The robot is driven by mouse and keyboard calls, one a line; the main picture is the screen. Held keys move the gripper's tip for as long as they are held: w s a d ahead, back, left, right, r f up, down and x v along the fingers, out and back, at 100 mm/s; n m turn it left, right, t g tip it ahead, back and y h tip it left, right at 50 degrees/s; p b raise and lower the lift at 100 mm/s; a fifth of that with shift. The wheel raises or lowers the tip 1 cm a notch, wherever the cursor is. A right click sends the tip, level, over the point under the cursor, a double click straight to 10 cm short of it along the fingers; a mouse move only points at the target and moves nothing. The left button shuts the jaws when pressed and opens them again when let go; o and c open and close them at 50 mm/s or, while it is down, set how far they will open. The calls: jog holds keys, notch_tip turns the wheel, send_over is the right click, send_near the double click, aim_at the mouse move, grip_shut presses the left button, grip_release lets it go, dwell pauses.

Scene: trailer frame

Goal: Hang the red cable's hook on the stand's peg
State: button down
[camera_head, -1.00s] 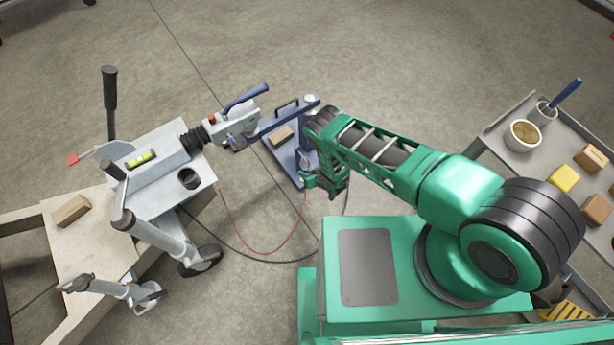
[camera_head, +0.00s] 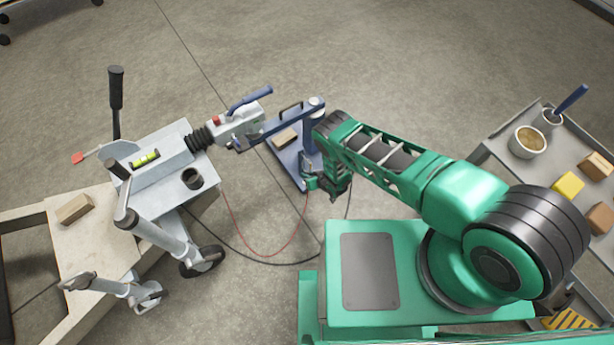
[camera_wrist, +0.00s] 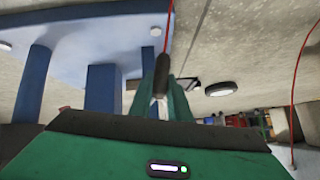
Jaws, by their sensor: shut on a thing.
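The red cable (camera_head: 293,240) hangs in a loop from the trailer's coupling side to my gripper (camera_head: 325,184). In the wrist view, my gripper (camera_wrist: 162,98) is shut on the cable's dark end piece (camera_wrist: 162,75), with the red cable (camera_wrist: 169,22) running from it. A pale metal part, perhaps the hook, shows between the fingers; its shape is unclear. The blue stand (camera_head: 287,165) is just beside my gripper. In the wrist view, its plate and blue posts (camera_wrist: 103,88) lie left of the fingers. I cannot tell which part is the peg, and no contact is clear.
The grey trailer frame (camera_head: 160,177) with its coupling (camera_head: 238,124) stands at the left, its bar reaching the stand's post. A black cable (camera_head: 240,257) loops below the red one. A grey cart (camera_head: 500,150) stands right.

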jog(key=c, duration=1.6)
grip_release()
jog(key=shift+s, duration=0.1)
jog(key=v, duration=1)
jog(key=shift+s+d+r, duration=0.15)
jog(key=shift+d+r, duration=0.05)
